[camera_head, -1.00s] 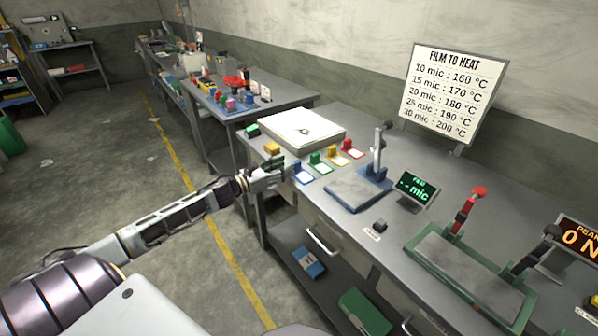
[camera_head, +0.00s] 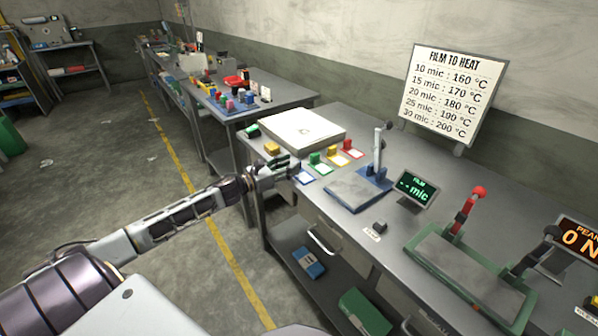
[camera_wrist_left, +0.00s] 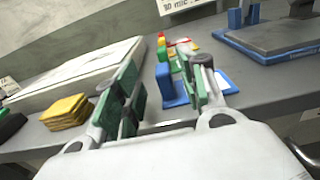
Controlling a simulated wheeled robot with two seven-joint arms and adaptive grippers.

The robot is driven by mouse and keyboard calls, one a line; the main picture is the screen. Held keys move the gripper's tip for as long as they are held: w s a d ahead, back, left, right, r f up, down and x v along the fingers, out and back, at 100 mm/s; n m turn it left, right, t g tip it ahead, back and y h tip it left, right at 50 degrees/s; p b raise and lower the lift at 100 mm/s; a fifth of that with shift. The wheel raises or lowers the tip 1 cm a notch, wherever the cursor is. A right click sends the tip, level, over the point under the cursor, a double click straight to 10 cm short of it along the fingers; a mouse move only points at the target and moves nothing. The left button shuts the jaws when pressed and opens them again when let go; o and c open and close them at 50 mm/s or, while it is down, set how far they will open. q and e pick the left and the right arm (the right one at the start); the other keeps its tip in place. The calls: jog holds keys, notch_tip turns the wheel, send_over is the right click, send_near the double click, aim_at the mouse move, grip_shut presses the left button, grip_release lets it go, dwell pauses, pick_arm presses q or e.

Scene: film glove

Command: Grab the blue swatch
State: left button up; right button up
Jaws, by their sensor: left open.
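The blue swatch is an upright blue block (camera_wrist_left: 167,90) on a blue-edged white card (camera_wrist_left: 217,82). In the wrist view it shows between the two green-padded fingers of my left gripper (camera_wrist_left: 160,85), closer to the right finger, which covers part of it. My left gripper is open, and I cannot tell whether a finger touches the block. In the head view my left gripper (camera_head: 284,168) is at the bench's left edge, hiding most of the blue block; the blue-edged card (camera_head: 304,178) shows just past the fingers. My right gripper is not in view.
Green (camera_head: 315,158), yellow (camera_head: 331,150) and red (camera_head: 347,145) swatches stand in a row behind. A grey plate with a blue lever stand (camera_head: 374,175) is to the right.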

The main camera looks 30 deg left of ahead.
pick_arm(q)
jog(key=shift+w+d+r, duration=0.1)
jog(key=shift+w+d, duration=0.3)
jog(key=shift+w, duration=0.2)
jog(key=shift+x, duration=1.05)
jog(key=shift+c, duration=0.2)
grip_shut()
